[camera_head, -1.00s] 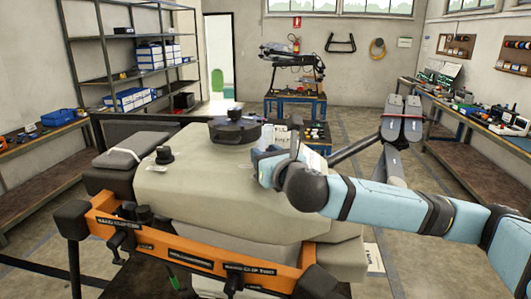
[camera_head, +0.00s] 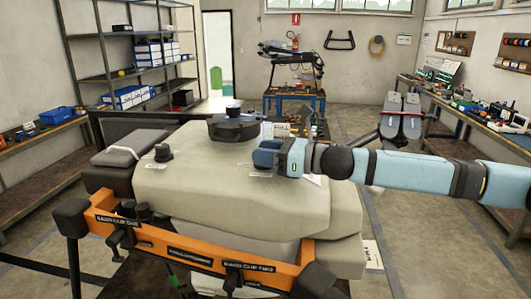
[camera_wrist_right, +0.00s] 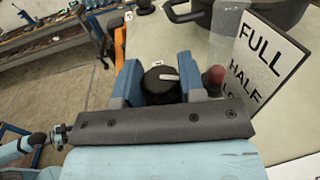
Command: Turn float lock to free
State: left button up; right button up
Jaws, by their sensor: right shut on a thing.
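A round black knob (camera_wrist_right: 158,88) with a white pointer mark stands between the two blue fingers of my right gripper (camera_wrist_right: 160,72) in the right wrist view. The fingers press on its two sides. The pointer lies nearly level and points to the right. In the head view my right gripper (camera_head: 264,157) is at the far right part of the pale tank top (camera_head: 220,185), and the knob is hidden there. I cannot read a label for the knob. My left gripper is not in view.
A clear upright tube (camera_wrist_right: 224,38), a red-tipped fitting (camera_wrist_right: 214,77) and a FULL/HALF sign (camera_wrist_right: 262,60) stand close to the right of the fingers. A black tank lid (camera_head: 235,127) and another black knob (camera_head: 163,152) are on the tank top.

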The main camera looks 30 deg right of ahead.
jog(key=shift+n+g+y, duration=0.3)
jog(key=shift+g, duration=0.1)
jog(key=o, duration=0.9)
jog(key=shift+o, duration=0.2)
